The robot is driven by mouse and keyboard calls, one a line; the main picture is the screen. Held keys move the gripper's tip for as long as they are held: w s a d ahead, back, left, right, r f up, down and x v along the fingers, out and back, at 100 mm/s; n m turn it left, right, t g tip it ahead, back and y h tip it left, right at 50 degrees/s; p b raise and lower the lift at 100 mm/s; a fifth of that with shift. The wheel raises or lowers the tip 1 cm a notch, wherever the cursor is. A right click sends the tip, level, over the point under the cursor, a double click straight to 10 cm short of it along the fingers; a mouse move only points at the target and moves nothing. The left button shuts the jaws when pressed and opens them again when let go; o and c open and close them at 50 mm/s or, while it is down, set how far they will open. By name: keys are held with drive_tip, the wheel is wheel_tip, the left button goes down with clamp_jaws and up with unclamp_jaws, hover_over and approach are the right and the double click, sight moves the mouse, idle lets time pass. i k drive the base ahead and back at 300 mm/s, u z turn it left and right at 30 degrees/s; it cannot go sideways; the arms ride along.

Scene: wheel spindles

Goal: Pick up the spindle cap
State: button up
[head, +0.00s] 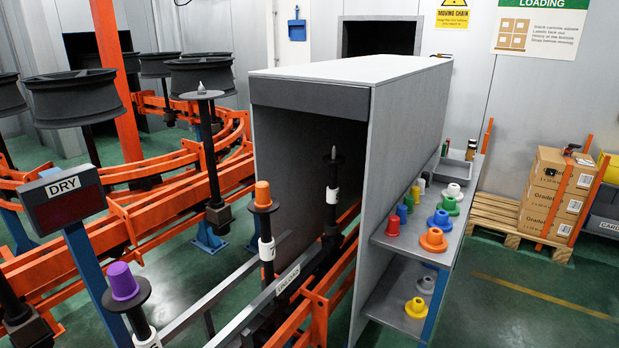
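The task does not say which spindle cap is meant, and several show. A purple cap (124,281) sits on the front left spindle. An orange cap (263,194) sits on the spindle at the booth's mouth. On the side shelf (410,249) stand narrow caps, including a red one (393,227) and a blue one (402,214). Wider flanged caps stand there too: orange (433,238), blue (441,219), green (450,206) and white (454,191). A yellow flanged cap (417,307) and a whitish one (427,284) are on the lower shelf. My gripper is not in view.
A grey booth (310,93) stands over the orange conveyor rail (150,229). Black wheels (75,97) sit on spindles at the left. A DRY sign on a post (63,197) stands front left. Boxes on a pallet (555,190) are at the right; green floor before them is clear.

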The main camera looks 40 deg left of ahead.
sight(263, 200)
drive_tip(key=i, duration=2.05)
drive_tip(key=u, duration=5.1)
